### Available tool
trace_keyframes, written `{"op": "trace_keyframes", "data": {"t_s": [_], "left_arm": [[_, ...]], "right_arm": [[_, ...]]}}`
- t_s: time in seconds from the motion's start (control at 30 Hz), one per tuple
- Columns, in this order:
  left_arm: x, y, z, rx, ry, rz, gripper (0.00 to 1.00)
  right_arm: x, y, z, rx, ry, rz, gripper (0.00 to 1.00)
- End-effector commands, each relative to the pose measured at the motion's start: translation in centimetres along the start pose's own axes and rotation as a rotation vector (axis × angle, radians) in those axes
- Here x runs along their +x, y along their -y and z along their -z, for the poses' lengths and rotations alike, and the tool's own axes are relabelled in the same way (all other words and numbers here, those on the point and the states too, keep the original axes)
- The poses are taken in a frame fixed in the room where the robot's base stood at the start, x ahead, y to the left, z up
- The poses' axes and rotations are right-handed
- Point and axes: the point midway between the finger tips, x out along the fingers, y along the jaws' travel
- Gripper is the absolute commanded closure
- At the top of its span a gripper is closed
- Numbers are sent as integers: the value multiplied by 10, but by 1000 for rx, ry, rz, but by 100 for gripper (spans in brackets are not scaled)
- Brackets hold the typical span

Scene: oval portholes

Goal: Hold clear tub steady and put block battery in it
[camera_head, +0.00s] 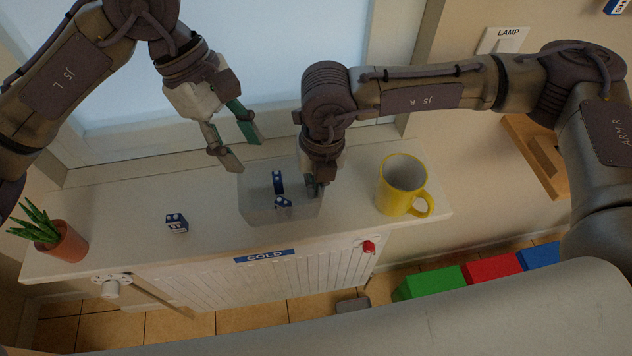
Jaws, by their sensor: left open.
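The clear tub (252,208) stands on the white shelf, and two dark blue block batteries, one farther back (278,181) and one nearer (283,202), show in it. A third block battery (176,224), dark blue with a white label, sits on the shelf left of the tub. My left gripper (248,154) is open and empty, above and behind the tub's left side. My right gripper (314,189) is down at the tub's right wall. Its fingers are close to the wall, but whether they grip it is hard to see.
A yellow mug (398,198) stands right of the tub. A potted plant (63,240) is at the shelf's left end. The shelf (125,210) is clear around the loose battery. Below are a ribbed heater marked COLD (265,256) and a red knob (369,247).

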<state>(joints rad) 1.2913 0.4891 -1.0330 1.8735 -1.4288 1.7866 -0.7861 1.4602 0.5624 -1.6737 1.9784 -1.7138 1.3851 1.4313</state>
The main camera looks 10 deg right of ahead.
Motion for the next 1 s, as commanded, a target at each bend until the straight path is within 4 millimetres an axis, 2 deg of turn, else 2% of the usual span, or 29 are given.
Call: {"op": "trace_keyframes", "data": {"t_s": [0.1,0.3,0.67,0.77,1.0], "left_arm": [[0,0,0,-1,0,0,54],[1,0,0,-1,0,0,54],[1,0,0,-1,0,0,54],[1,0,0,-1,0,0,54],[1,0,0,-1,0,0,54]], "right_arm": [[2,0,2,-2,-7,2,100],[2,0,2,-2,-5,1,65],[-3,0,1,-1,-2,0,65],[-14,0,0,-1,0,-1,65],[-64,0,0,-2,1,-1,65]]}}
